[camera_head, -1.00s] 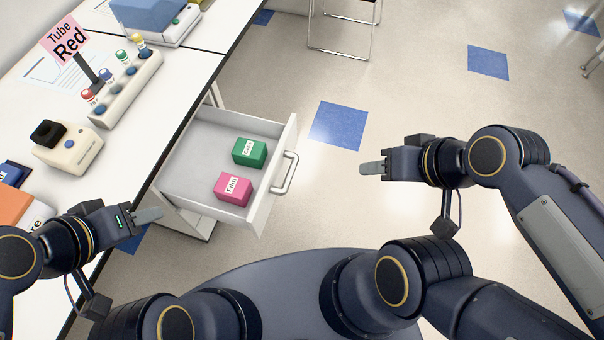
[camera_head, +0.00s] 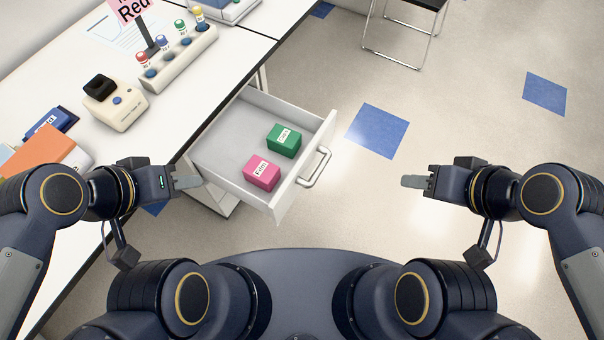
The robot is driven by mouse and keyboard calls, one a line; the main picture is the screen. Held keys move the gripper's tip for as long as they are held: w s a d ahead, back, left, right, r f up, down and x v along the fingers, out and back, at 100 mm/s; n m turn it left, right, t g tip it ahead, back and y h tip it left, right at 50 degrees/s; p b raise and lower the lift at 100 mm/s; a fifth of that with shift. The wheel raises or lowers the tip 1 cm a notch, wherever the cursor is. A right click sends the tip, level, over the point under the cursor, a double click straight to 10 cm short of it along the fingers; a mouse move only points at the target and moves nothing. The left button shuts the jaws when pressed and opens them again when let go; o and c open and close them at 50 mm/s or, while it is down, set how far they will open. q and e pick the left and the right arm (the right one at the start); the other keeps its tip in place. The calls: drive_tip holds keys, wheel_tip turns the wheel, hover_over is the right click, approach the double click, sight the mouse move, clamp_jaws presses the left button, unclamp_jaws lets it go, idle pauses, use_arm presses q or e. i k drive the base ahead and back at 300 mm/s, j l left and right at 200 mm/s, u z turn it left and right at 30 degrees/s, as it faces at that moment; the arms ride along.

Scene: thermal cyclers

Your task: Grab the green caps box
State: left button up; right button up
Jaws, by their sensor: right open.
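The green caps box (camera_head: 284,140) has a white label and sits in the open drawer (camera_head: 217,142), near its front panel. A pink box (camera_head: 262,173) labelled Film sits beside it in the same drawer, nearer to me. My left gripper (camera_head: 188,182) is to the left of the pink box, by the drawer's near left side, and holds nothing that I can see. Its fingers overlap in this view, so its opening is hidden. My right gripper (camera_head: 414,182) is open and empty over the floor, well to the right of the drawer handle.
The drawer handle (camera_head: 315,168) sticks out on the right. The white table (camera_head: 160,125) bears a tube rack (camera_head: 180,60), a cream device (camera_head: 115,103) and an orange-and-white box (camera_head: 47,155). A metal-legged chair (camera_head: 405,30) stands far back. The floor right of the drawer is clear.

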sight(283, 141)
drive_tip(key=i+l, duration=0.7)
drive_tip(key=u, duration=0.4)
drive_tip(key=i+l+u, duration=0.1)
drive_tip(key=u, duration=0.35)
drive_tip(key=l+u, duration=0.15)
drive_tip(key=u, duration=0.25)
drive_tip(key=l+u, duration=0.1)
drive_tip(key=u, duration=0.35)
drive_tip(key=l+u, duration=0.15)
drive_tip(key=u, duration=0.25)
